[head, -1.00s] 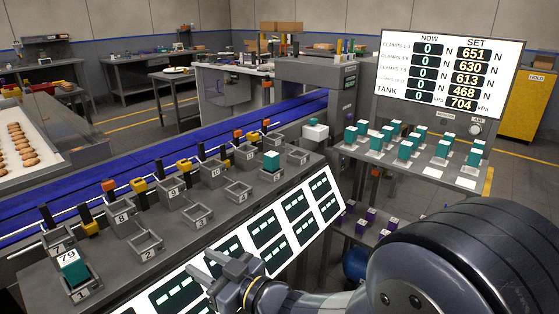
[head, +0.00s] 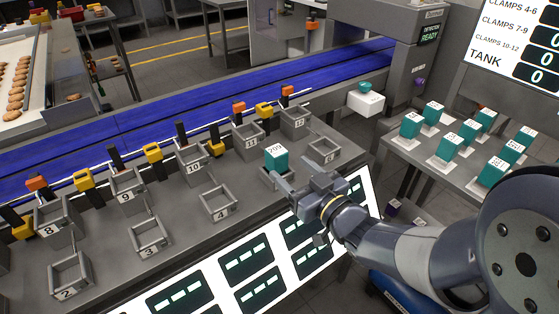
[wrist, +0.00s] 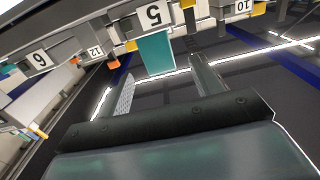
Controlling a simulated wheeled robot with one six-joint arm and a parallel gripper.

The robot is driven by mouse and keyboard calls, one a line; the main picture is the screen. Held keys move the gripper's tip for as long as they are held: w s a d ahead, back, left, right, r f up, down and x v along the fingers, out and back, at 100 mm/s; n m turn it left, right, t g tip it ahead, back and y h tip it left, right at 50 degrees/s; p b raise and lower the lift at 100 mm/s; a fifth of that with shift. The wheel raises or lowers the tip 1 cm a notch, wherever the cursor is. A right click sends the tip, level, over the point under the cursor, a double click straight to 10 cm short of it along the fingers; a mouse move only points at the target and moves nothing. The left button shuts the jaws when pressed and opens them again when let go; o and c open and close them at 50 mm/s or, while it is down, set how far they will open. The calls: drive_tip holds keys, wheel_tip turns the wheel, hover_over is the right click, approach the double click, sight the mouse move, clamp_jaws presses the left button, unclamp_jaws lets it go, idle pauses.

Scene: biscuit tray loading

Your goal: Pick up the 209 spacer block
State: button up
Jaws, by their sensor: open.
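The 209 spacer block (head: 276,158) is a teal block with a white numbered top. It stands upright in the small grey holder numbered 5 on the grey bench. My gripper (head: 284,189) is open, just in front of and to the right of that holder, with its fingers pointing at it. In the wrist view the block (wrist: 156,52) shows beyond and between my two open fingers (wrist: 162,72), under the 5 label (wrist: 153,15). The jaws hold nothing. Part of holder 5 is hidden behind my fingers in the head view.
Empty holders 4 (head: 218,203) and 6 (head: 322,150) flank holder 5. Posts with orange and yellow clamps line the back, before the blue conveyor (head: 200,110). A side table (head: 400,146) carries several teal blocks. Lit panels (head: 245,263) slope along the bench front.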

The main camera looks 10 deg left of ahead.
sight(272, 153)
drive_tip(key=x, duration=0.8)
drive_tip(key=shift+w+a+f, duration=0.2)
drive_tip(key=shift+w, duration=0.1)
drive_tip(key=shift+c, duration=0.3)
drive_tip(key=c, duration=1.1)
